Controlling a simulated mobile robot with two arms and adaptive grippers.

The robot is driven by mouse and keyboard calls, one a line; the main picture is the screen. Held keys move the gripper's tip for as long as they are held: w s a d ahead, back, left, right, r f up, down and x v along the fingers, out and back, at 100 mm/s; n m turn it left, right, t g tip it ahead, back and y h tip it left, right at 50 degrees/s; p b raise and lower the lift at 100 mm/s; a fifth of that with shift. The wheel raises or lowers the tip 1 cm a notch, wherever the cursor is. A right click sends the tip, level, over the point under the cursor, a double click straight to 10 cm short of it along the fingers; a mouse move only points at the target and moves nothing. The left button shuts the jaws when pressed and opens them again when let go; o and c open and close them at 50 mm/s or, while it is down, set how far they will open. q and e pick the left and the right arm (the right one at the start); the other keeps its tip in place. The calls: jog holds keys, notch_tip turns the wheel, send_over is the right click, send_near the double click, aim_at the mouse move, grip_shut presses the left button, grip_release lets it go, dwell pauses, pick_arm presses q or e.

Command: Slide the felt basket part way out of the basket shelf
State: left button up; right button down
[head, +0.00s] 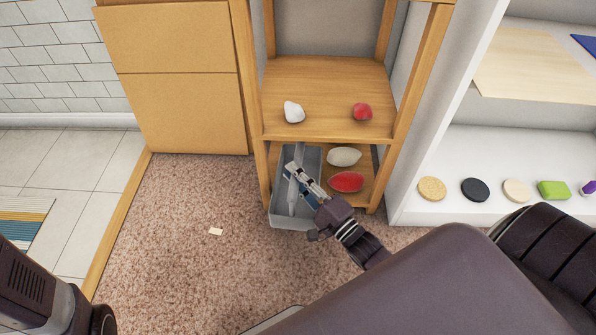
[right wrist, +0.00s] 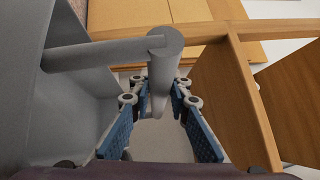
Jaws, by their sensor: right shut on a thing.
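The grey felt basket (head: 290,221) is in the lower left of the wooden basket shelf (head: 325,128), with its front end sticking out past the shelf front. It is open-topped and has a round grey bar handle (right wrist: 105,52) across it. My right gripper (head: 298,176) reaches over the basket and is shut on its handle. In the right wrist view, its blue-padded fingers (right wrist: 160,118) stand on both sides of the grey bar, beside the basket wall (right wrist: 82,95). My left gripper is out of view; only a piece of my left arm shows at the lower left.
A white stone-like item (head: 344,156) and a red one (head: 347,182) lie right of the basket. Another white one (head: 293,112) and red one (head: 362,112) are on the board above.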

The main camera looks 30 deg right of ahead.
jog(key=c, duration=1.7)
grip_release()
jog(key=shift+c, duration=0.2)
jog(key=v, duration=1.2)
